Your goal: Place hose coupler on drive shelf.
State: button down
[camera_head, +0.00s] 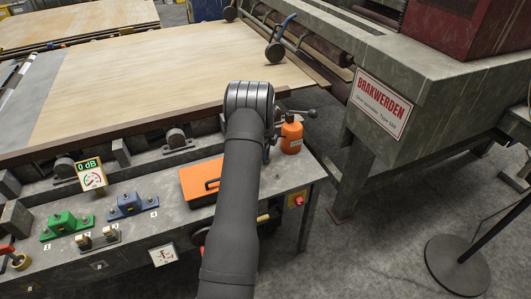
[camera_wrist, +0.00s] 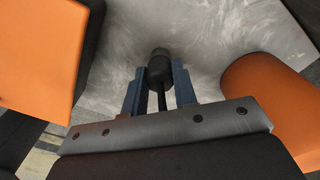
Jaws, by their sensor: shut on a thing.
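My gripper (camera_wrist: 157,82) shows in the wrist view, with its two blue fingers shut on a dark cylindrical piece (camera_wrist: 160,66) with a thin black stem. I take this piece to be the hose coupler, but its shape is only partly seen. It is over a grey metal surface; I cannot tell whether it touches it. In the head view my arm hides the gripper and the held piece. The grey shelf (camera_head: 150,228) along the machine's front, which may be the drive shelf, shows on both sides of my arm.
An orange case (camera_head: 200,176) lies left of my arm, and an orange bottle (camera_head: 291,137) stands to its right. The shelf also holds a green block (camera_head: 63,222), a blue block (camera_head: 127,203), brass fittings (camera_head: 84,243) and a gauge (camera_head: 92,178). Veneer sheets (camera_head: 170,70) lie behind.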

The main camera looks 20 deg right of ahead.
jog(key=c, duration=1.1)
grip_release()
jog(key=shift+c, duration=0.2)
notch_tip(320, 180, up, 12)
notch_tip(320, 180, down, 13)
jog(key=shift+r, duration=2.4)
jog(key=shift+f, duration=0.1)
